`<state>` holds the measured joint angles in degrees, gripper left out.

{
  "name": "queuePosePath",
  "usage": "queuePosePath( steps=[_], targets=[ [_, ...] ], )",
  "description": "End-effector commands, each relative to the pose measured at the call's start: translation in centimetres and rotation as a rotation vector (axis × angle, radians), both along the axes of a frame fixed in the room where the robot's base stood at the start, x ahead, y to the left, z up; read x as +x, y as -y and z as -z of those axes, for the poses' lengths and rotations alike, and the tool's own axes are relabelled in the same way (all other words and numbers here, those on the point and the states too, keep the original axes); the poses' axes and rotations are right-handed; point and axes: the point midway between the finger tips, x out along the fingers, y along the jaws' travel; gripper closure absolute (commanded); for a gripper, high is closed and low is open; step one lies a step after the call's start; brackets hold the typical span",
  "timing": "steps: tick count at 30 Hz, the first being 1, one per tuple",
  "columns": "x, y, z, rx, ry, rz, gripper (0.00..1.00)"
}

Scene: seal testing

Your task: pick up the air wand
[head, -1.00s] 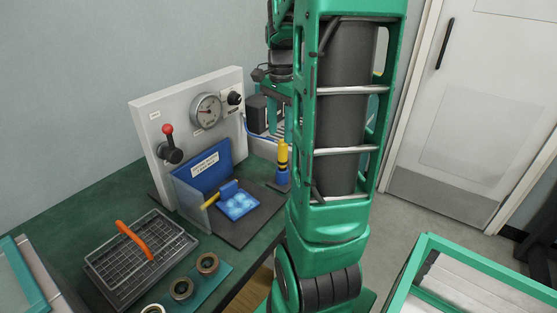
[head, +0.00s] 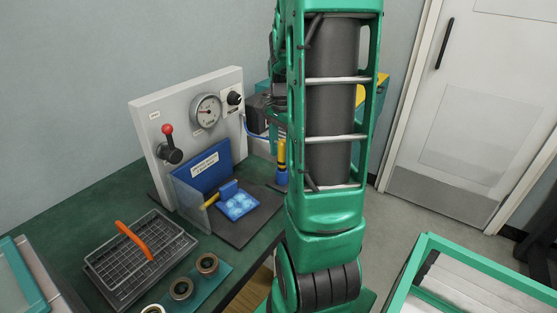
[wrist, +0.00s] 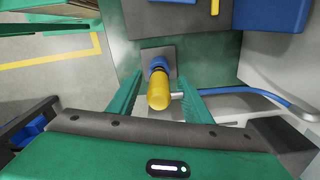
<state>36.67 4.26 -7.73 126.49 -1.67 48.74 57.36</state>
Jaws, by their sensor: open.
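The air wand (head: 282,158) is yellow above and blue below, and stands upright on the green bench beside the grey pressure panel. The edge of my arm is close to it in the head view. In the wrist view the wand's yellow end (wrist: 158,92) points toward the camera, with its blue part above a grey square base. My gripper (wrist: 160,76) is open, its two green fingers on either side of the wand. I cannot tell whether they touch it. In the head view my gripper is hidden behind my arm.
The panel (head: 180,105) carries a gauge and a red-knobbed lever. A blue hose (wrist: 245,92) runs right of the wand. A blue fixture (head: 238,203), a wire basket (head: 135,262) with an orange handle and several rings (head: 182,288) are on the bench.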

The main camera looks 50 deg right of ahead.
Motion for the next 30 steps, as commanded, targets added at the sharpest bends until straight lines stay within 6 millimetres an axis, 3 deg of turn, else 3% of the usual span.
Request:
queuePosePath(
  steps=[1, 6, 17, 30],
  targets=[
    [0.0, 0.0, 0.0, 0.0, 0.0, 0.0, 0.62],
    [0.0, 0.0, 0.0, 0.0, 0.0, 0.0, 1.0],
    [0.0, 0.0, -0.7, -0.001, 0.001, 0.0, 1.0],
    [0.1, 0.0, -8.2, -0.003, 0.003, 0.0, 1.0]
  ],
)
